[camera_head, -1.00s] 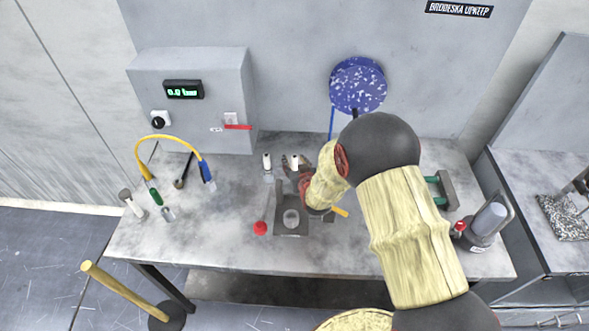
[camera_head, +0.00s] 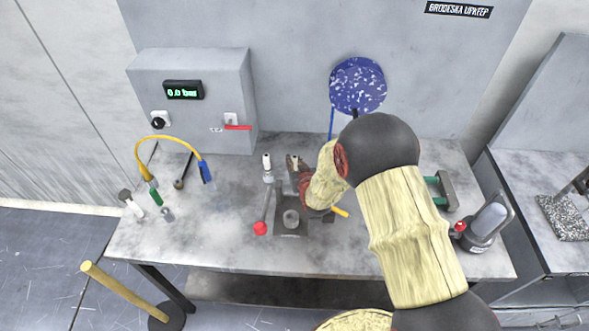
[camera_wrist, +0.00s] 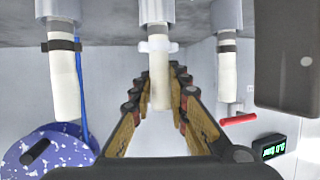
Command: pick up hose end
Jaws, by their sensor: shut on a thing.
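My gripper (camera_head: 297,167) is over the middle of the bench, behind a dark square fixture (camera_head: 291,220). In the wrist view my gripper (camera_wrist: 156,78) has its two fingers on either side of a white hose end (camera_wrist: 158,66) with a white band, and is shut on it. This hose end still sits at a grey metal socket (camera_wrist: 154,11). In the head view only its top (camera_head: 295,160) shows between the fingers. Two similar white pieces with black bands flank it, one at left (camera_wrist: 65,85) and one at right (camera_wrist: 227,75).
A red ball knob (camera_head: 260,228) stands left of the fixture. A grey box with a pressure display (camera_head: 183,90) and a blue speckled disc (camera_head: 357,85) are behind. A lantern-like bottle (camera_head: 487,221) stands at right.

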